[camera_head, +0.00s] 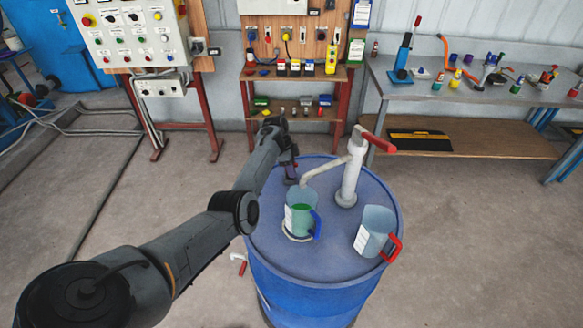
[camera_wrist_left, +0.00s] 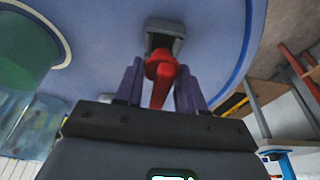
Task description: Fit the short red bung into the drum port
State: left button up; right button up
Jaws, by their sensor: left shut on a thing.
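The blue drum (camera_head: 335,262) stands in the middle of the head view, and its lid also fills the top of the wrist view. My left gripper (camera_head: 291,178) is over the far left part of the lid. In the left wrist view its purple fingers (camera_wrist_left: 160,90) are shut on the red bung (camera_wrist_left: 160,72). Just beyond the bung is a grey, square-edged fitting with a dark opening (camera_wrist_left: 164,38), which looks like the port. The bung overlaps its near edge; I cannot tell whether they touch. The gripper hides this spot in the head view. My right gripper is not in view.
On the lid stand a jug of green liquid with a blue handle (camera_head: 301,215), a clear jug with a red handle (camera_head: 374,231) and a white pump with a red lever (camera_head: 350,175). A workbench (camera_head: 440,95) with tools stands behind right.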

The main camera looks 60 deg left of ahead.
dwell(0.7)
pick_arm(q)
jog(key=shift+f, duration=0.2)
dwell(0.4)
jog(key=shift+f+b, duration=0.35)
jog(key=shift+f, duration=0.4)
jog(key=shift+r, duration=0.2)
jog(key=shift+r+p, duration=0.45)
jog(key=shift+p, duration=0.35)
dwell(0.6)
jog(key=shift+p, duration=0.5)
dwell(0.8)
jog(key=shift+f+b, duration=0.6)
jog(key=shift+f, duration=0.1)
